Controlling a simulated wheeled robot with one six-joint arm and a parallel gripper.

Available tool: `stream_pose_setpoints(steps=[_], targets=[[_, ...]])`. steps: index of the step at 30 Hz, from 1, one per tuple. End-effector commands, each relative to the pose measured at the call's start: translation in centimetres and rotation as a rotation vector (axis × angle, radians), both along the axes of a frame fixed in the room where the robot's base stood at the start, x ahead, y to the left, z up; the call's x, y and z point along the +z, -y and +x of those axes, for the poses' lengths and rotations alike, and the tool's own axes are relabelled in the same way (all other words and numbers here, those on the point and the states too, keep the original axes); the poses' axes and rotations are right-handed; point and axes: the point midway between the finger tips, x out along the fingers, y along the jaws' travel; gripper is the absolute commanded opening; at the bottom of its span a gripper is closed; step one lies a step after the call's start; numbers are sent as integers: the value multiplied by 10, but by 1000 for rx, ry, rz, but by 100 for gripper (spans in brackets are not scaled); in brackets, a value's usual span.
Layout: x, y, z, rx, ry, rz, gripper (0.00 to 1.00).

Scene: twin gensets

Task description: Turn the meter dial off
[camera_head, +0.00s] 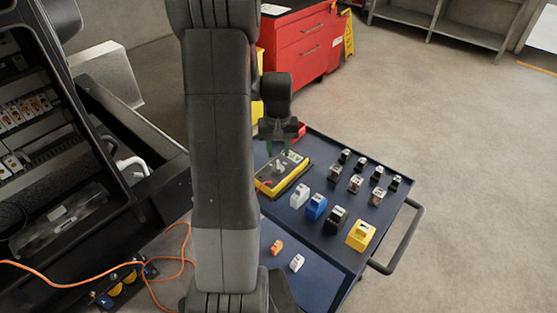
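The meter (268,187), a yellow-edged dark unit with a clear or grey face, lies flat on the blue top of the cart at its far left. My gripper (280,151) points down over the far end of the meter. Its fingers are small and dark here, and I cannot tell whether they are open or shut, or whether they touch the meter. The dial is too small to make out, so its setting cannot be read. My arm hides the cart's left part.
Several small blocks and components, including a blue one (316,206) and a yellow one (361,235), stand on the cart (322,240) right of the meter. A red cabinet (298,52) stands behind. An open genset (95,130) and orange cable (45,284) are at left. Right floor is clear.

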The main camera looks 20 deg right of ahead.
Motion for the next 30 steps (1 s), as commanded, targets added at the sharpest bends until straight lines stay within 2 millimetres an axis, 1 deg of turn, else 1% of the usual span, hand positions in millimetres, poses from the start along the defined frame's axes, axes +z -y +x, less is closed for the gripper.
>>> stream_pose_setpoints(steps=[1, 3, 6, 9, 13, 21, 22, 27, 30], targets=[[-10, 0, -1, 0, -4, 1, 35], [-22, 0, 0, 0, -4, 1, 35], [-36, 0, 0, 0, -3, 1, 35], [-45, 0, 0, 0, -2, 1, 35], [-51, 0, 0, -1, 0, 0, 35], [-52, 0, 0, -1, 1, 0, 35], [-52, 0, 0, -1, 1, 0, 33], [-52, 0, 0, -1, 1, 0, 0], [-52, 0, 0, -1, 1, 0, 0]])
